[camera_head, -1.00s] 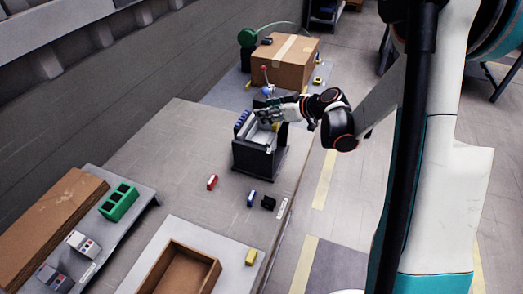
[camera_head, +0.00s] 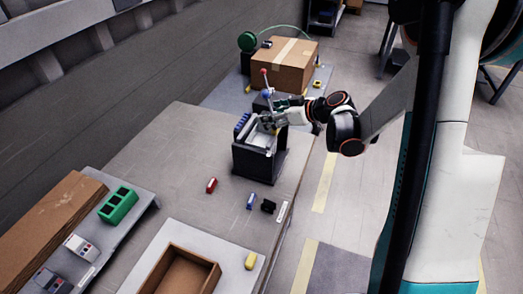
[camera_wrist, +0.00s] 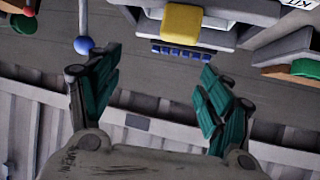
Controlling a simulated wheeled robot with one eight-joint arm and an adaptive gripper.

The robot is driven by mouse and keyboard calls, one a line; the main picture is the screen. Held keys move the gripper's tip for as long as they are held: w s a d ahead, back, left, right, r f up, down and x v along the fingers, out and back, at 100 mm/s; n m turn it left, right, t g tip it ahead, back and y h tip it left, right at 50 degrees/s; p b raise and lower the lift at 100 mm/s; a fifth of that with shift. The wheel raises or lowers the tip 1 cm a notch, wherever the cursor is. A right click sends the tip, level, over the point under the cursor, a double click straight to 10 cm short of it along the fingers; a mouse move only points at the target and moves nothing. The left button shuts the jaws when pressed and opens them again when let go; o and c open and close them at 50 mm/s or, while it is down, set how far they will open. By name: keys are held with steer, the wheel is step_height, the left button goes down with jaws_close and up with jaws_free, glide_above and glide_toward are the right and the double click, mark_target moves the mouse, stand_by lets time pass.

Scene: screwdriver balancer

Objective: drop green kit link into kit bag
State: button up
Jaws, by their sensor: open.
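The kit holder is a dark open-topped box (camera_head: 254,163) with a pale lining, standing on the table; I take it for the kit bag. Its edge shows at the top of the wrist view, near a "KIT" label (camera_wrist: 298,4). My gripper (camera_head: 270,119) is at the box's upper back edge. In the wrist view its teal fingers (camera_wrist: 158,95) are wide apart with nothing between them. A yellow piece (camera_wrist: 182,22) and a blue ridged strip (camera_wrist: 182,52) show at the box. I cannot make out a green link; it may be inside the box, hidden.
A rod with a blue ball (camera_wrist: 84,45) stands close to my gripper. Red (camera_head: 211,185) and blue (camera_head: 251,201) pieces lie in front. A green bin (camera_head: 118,204) is at left. The table's left middle is clear.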

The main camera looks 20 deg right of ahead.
steer(key=v, duration=1)
